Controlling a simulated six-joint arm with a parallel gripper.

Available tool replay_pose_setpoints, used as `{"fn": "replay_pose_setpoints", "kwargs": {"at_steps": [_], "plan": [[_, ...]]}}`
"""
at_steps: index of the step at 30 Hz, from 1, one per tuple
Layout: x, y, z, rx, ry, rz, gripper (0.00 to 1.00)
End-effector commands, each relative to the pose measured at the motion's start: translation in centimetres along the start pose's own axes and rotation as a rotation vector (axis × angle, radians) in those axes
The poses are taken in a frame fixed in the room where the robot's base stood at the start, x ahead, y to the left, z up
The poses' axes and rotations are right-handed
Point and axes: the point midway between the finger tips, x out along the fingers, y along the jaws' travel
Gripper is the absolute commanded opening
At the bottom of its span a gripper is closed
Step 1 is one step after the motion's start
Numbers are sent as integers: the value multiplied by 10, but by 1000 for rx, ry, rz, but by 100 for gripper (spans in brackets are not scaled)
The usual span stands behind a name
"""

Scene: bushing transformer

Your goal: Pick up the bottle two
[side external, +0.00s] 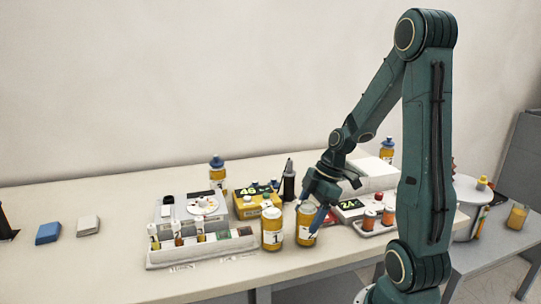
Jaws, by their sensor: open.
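Two amber bottles with pale labels stand upright side by side near the table's front edge. The left bottle (272,230) has a pale top and a label that looks like a 1. The right bottle (305,228) is partly covered by my gripper, and its label is too small to read surely. My gripper (311,212) points down and is open at the top of the right bottle. One finger lies in front of its right side. I cannot tell whether the fingers touch it. Two more amber bottles with blue caps stand farther back, one at left (217,175) and one behind my arm (387,151).
A grey rack (200,253) with small vials stands left of the bottles. A yellow box (247,209) is behind them. A tray (374,228) with small red-capped vials is close at right. The far left table is mostly clear.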

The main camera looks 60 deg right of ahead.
Motion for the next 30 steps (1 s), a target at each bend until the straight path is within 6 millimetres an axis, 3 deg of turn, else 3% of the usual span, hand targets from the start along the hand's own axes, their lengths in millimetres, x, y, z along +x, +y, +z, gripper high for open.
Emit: {"fn": "replay_pose_setpoints", "kwargs": {"at_steps": [8,24,25,30], "plan": [[24,0,0,0,0,-2,73],[25,0,0,0,0,0,73],[25,0,0,0,0,0,71],[25,0,0,0,0,0,37]]}}
